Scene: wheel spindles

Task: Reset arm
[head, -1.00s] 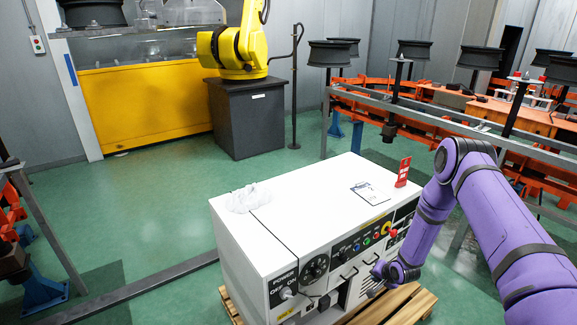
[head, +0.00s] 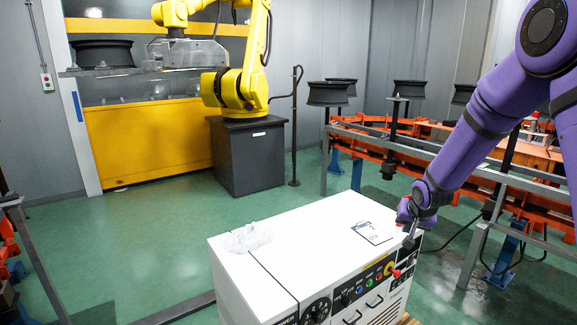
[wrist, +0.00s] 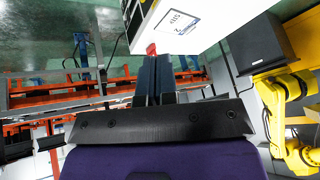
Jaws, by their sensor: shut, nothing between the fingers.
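My purple arm reaches in from the right in the head view. My gripper (head: 409,242) hangs at the right end of the white control cabinet's top, pointing down. In the wrist view the two dark fingers of my gripper (wrist: 153,72) are together with nothing between them. A small red piece (wrist: 151,49) shows just past the fingertips; I cannot tell whether they touch it. The white cabinet (head: 310,228) has a clipboard (head: 372,232) and a crumpled clear plastic bag (head: 247,238) on top.
The cabinet's front has knobs and buttons, including a red knob (head: 397,273) near my gripper. A metal rail (head: 440,155) with black wheels on spindles (head: 328,93) stands behind. A yellow robot arm (head: 240,88) stands on a dark pedestal (head: 248,155). Green floor is open at left.

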